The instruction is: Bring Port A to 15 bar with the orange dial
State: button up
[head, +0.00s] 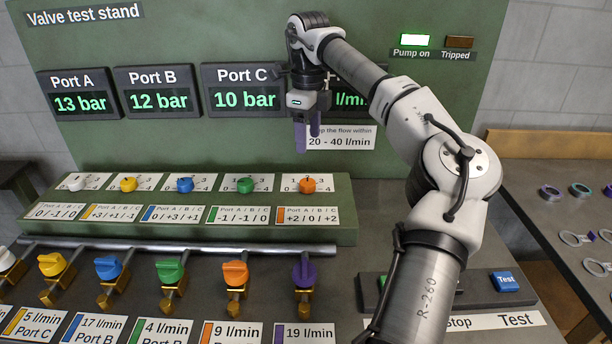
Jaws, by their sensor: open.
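The orange dial (309,185) is at the right end of the dial row, with the label "+2 / 0 / +2" (307,215) below it. The Port A display (79,102) reads 13 bar. My gripper (307,145) hangs above and slightly left of the orange dial, pointing down, with its fingers apart and nothing between them. It is clear of the dial. My arm covers most of the flow display. The dial's exact pointer setting is too small to read.
White, yellow, blue and green (245,186) dials stand left of it. Several valve handles, one orange (235,273), line the pipe in front. Port B (159,101) reads 12 bar, Port C (247,100) 10 bar. The "Pump on" lamp (415,40) is lit. A blue Test button (507,281) is right.

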aim_at(307, 182)
notch_tip(307, 182, down, 12)
jog(key=shift+a+r+p, duration=0.1)
jog(key=shift+p, duration=0.6)
jog(key=c, duration=1)
